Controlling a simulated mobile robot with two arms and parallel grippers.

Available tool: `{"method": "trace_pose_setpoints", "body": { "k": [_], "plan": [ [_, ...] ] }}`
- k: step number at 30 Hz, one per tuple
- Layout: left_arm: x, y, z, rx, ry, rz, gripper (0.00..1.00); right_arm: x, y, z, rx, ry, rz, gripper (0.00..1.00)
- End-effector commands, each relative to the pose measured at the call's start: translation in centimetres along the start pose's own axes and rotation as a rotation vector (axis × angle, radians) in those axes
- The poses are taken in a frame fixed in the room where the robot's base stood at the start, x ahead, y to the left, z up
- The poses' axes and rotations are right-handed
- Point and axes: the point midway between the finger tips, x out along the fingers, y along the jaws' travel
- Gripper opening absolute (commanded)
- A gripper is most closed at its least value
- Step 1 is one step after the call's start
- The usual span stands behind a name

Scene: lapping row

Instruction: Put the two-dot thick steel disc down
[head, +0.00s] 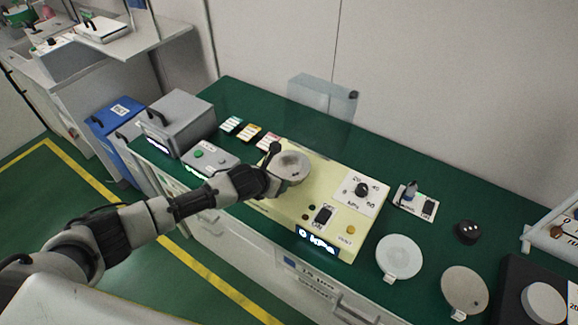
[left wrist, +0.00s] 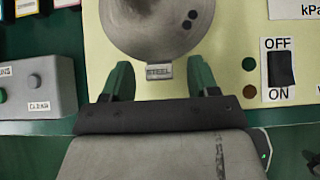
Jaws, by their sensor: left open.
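The two-dot thick steel disc (left wrist: 185,38) sits on the cream-coloured unit; two dark dots show on its top, and its tab reads STEEL. In the head view the disc (head: 292,166) lies on the left part of the unit's top (head: 290,208). My left gripper (left wrist: 160,80) is open, with one green finger on each side of the tab and a gap visible on both sides. In the head view my left gripper (head: 277,170) is at the disc's left edge, and its far finger stands up there. My right gripper is not in view.
The unit has a dial (head: 362,190), an ON/OFF switch (head: 323,214) and a display reading 0 kPa (head: 318,242). A pale disc (head: 398,255) and a beige disc (head: 464,287) lie to the right. A grey button box (head: 210,159) stands left.

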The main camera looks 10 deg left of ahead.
Motion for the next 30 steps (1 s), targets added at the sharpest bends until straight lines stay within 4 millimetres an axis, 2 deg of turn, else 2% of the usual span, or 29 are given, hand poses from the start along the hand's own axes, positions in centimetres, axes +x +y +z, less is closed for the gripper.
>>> {"method": "trace_pose_setpoints", "body": {
  "k": [8,19,30],
  "plan": [
    [0.13,0.01,0.04,0.001,-0.001,0.000,0.58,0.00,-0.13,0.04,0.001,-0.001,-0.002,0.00],
    [0.13,0.00,0.02,0.000,-0.001,0.000,0.01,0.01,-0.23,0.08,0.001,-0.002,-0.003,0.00],
    [0.05,-0.01,0.25,0.001,-0.005,-0.001,0.00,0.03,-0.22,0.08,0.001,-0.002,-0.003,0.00]
  ]
}}
